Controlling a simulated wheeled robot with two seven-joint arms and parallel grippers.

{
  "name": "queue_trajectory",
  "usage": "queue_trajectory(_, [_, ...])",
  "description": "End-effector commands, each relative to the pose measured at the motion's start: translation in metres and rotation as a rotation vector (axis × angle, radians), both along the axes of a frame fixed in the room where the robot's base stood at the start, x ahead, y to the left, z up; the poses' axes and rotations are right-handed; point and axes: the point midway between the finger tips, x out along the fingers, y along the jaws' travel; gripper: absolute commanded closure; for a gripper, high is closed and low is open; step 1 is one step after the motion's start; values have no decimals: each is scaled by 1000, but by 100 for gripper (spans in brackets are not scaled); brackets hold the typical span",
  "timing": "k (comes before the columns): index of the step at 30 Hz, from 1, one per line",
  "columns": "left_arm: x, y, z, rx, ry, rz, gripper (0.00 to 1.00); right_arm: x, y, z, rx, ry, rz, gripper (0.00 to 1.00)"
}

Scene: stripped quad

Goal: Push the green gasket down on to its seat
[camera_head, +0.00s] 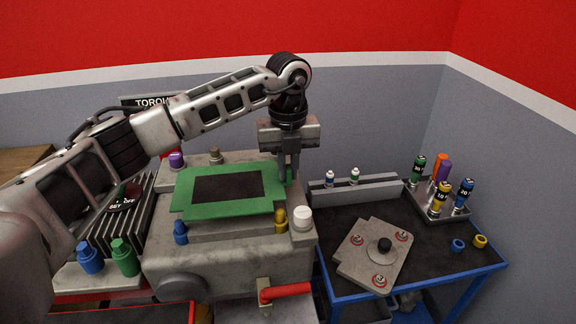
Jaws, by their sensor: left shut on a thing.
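The green gasket (183,202) is a flat green frame around a dark rectangular opening, with small tabs at its edges. It lies over the top of the grey metal block (228,253), in the middle of the view. A shadowed gap shows under its front edge, and I cannot tell whether it touches the seat. My left gripper (289,179) points down at the gasket's right end, shut on its green edge there. The fingertips partly hide that end. The seat under the gasket is mostly hidden. My right gripper is not in view.
Blue (181,232), yellow (280,219) and purple (176,160) posts and a white cap (302,218) stand around the gasket. A red-handled lever (286,291) is in front. At right, a blue-framed table (432,285) holds a grey plate (361,266) and a rack of coloured cylinders (432,203).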

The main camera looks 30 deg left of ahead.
Motion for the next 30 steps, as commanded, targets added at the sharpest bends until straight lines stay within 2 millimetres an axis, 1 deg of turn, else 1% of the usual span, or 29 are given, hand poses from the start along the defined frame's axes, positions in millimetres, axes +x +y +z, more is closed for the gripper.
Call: queue_trajectory(30, [0, 0, -27, 0, 0, 1, 100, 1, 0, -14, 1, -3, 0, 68])
